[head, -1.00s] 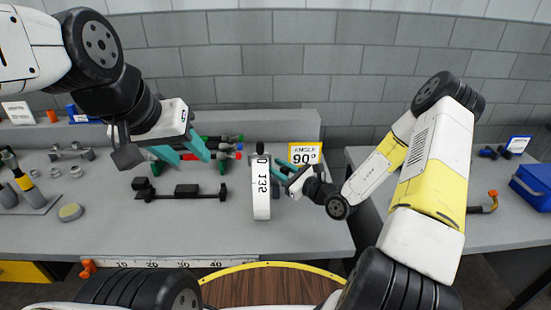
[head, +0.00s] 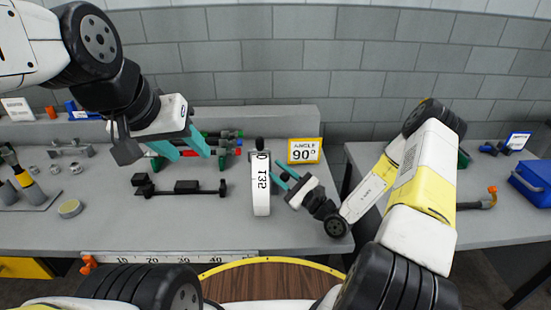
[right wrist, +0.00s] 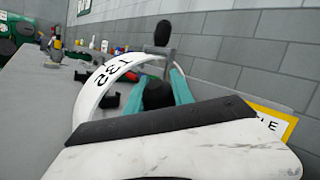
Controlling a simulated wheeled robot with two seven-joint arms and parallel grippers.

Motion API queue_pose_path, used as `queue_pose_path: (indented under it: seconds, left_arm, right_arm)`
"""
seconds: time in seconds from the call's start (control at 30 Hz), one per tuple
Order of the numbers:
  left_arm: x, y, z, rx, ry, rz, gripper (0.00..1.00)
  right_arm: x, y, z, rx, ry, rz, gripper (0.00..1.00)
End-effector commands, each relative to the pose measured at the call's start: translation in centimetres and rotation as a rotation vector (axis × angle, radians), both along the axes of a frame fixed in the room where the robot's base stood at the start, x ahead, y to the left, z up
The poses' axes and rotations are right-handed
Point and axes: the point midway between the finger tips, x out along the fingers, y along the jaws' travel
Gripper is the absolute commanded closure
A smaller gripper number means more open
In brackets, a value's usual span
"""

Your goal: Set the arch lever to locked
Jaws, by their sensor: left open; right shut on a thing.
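The white arch (head: 261,188) with printed black figures stands on the bench in the middle of the head view. It also shows in the right wrist view (right wrist: 97,88). A black knob on a grey post (right wrist: 162,33) rises at the arch's far end. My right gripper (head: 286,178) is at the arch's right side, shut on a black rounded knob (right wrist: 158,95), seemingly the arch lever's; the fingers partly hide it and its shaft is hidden. My left gripper (head: 190,149) is open and empty, above the bench left of the arch.
A yellow-framed angle sign (head: 305,151) stands just behind my right gripper. A black bar fixture (head: 180,190) lies left of the arch, with several coloured-tipped tools (head: 222,145) behind it. A ruler strip (head: 170,259) runs along the bench's front edge.

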Motion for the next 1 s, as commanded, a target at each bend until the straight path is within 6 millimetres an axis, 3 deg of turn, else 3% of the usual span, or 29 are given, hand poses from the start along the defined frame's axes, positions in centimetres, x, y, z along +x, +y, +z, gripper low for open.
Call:
queue_pose_path:
  seconds: [0.13, 0.17, 0.27, 0.67, 0.87, 1.0]
  left_arm:
    - [0.0, 0.0, 0.0, 0.0, 0.0, 0.0, 0.53]
    - [0.0, 0.0, 0.0, 0.0, 0.0, 0.0, 0.53]
    - [0.0, 0.0, 0.0, 0.0, 0.0, 0.0, 0.53]
    - [0.0, 0.0, 0.0, 0.0, 0.0, 0.0, 0.53]
    - [0.0, 0.0, 0.0, 0.0, 0.0, 0.0, 0.53]
    - [0.0, 0.0, 0.0, 0.0, 0.0, 0.0, 0.53]
  right_arm:
    - [0.0, -0.1, -0.1, -0.003, 0.005, -0.002, 1.0]
    - [0.0, -0.1, -0.1, -0.003, 0.005, -0.002, 0.7]
    - [0.0, -0.1, -0.1, -0.003, 0.005, -0.002, 0.5]
    - [-0.3, -0.4, -0.2, -0.002, 0.006, -0.002, 0.5]
    - [-2.3, -2.7, -1.1, -0.003, 0.007, -0.005, 0.5]
    - [-4.7, -5.1, -1.5, -0.003, 0.007, -0.006, 0.5]
